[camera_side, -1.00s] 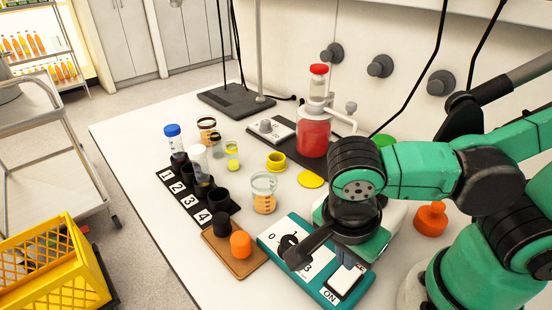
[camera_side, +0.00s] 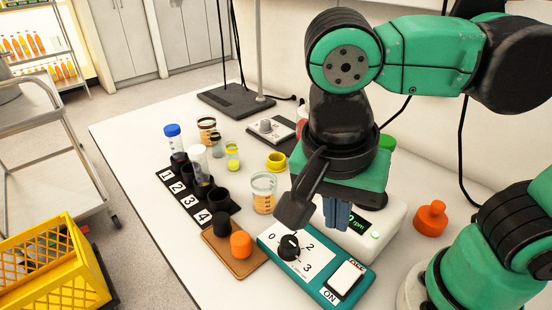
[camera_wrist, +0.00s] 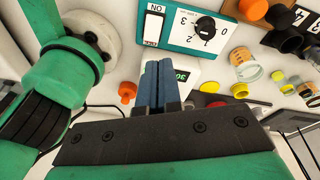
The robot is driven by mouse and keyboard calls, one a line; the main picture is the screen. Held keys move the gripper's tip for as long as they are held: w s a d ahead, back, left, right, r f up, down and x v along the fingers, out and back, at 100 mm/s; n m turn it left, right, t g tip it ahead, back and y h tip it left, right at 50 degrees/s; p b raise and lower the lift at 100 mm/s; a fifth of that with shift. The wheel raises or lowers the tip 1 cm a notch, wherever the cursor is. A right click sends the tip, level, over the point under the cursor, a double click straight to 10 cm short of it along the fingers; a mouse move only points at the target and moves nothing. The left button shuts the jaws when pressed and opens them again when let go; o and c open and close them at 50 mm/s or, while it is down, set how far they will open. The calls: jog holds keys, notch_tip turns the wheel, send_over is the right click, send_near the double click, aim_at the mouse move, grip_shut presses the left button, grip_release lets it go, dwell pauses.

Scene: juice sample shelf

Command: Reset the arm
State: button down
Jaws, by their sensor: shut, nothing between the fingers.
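My gripper (camera_side: 337,214) is raised above the bench, between the teal switch box and the white device with a green display. Its blue fingers are pressed together with nothing between them. They point down in the side view and also show at the centre of the wrist view (camera_wrist: 157,84). The teal switch box (camera_side: 274,241) has a black dial (camera_side: 289,247) with numbers around it and a white rocker switch (camera_side: 346,278) marked ON. My fingers are apart from the box.
The white device (camera_side: 392,222) is partly hidden behind my gripper. An orange bottle (camera_side: 431,219) stands to its right. A beaker (camera_side: 264,190), a numbered black rack (camera_side: 175,183) and a brown pad (camera_side: 222,250) with an orange and a black piece are to the left. The bench's left front is clear.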

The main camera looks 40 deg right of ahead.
jog(key=w+f+n+y, duration=0.1)
jog(key=w+n, duration=0.3)
jog(key=n, duration=0.7)
jog(key=w+d+f+n+y, duration=0.1)
jog(key=w+f+n, duration=0.1)
jog(key=n, duration=1)
jog(key=shift+w+d+f, duration=0.2)
jog(key=shift+w+f, duration=0.15)
jog(key=shift+w, duration=0.5)
